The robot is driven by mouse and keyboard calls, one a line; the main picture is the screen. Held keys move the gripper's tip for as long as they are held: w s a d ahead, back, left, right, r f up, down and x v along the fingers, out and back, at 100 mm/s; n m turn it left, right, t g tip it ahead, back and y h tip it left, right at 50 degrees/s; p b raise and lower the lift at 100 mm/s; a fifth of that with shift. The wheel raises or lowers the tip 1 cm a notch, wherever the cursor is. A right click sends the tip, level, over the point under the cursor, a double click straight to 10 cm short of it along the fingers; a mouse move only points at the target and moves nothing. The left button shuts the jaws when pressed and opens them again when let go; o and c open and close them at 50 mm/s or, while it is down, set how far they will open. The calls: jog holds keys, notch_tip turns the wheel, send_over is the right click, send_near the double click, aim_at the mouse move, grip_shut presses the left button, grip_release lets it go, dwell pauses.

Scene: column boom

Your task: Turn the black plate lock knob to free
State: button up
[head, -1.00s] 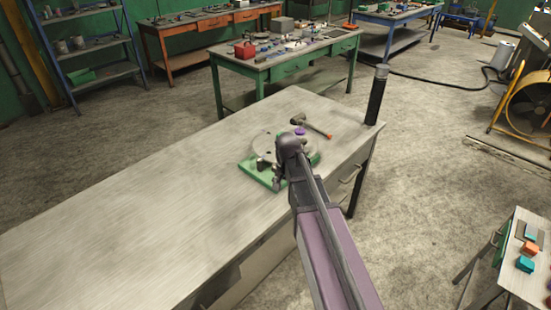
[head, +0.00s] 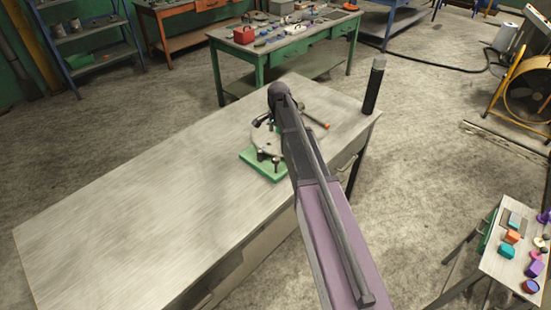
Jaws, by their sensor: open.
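A round grey plate (head: 264,140) sits on a green base (head: 250,160) on the long workbench. Small dark upright parts (head: 262,155) stand at the plate's near edge. The black plate lock knob seems to be among them, but they are too small to tell which one it is or how it is turned. My gripper (head: 263,120) shows partly as a dark shape at the end of my arm, over the far left part of the plate and apart from the dark parts. It is open with nothing visible in it. My arm hides the plate's right side.
A hammer (head: 314,117) lies behind the plate. A black post (head: 374,86) stands at the bench's far right corner. The workbench (head: 130,215) is bare to the left. A small table (head: 490,258) with coloured pieces stands at lower right.

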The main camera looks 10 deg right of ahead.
aim_at(276, 158)
jog(key=shift+f, duration=0.2)
jog(key=f+b, duration=1.3)
jog(key=shift+w+a+f+b, duration=0.1)
jog(key=shift+w+f+b, duration=0.15)
jog(key=shift+b, duration=0.15)
dwell(0.4)
dwell(0.4)
jog(key=c, duration=1.1)
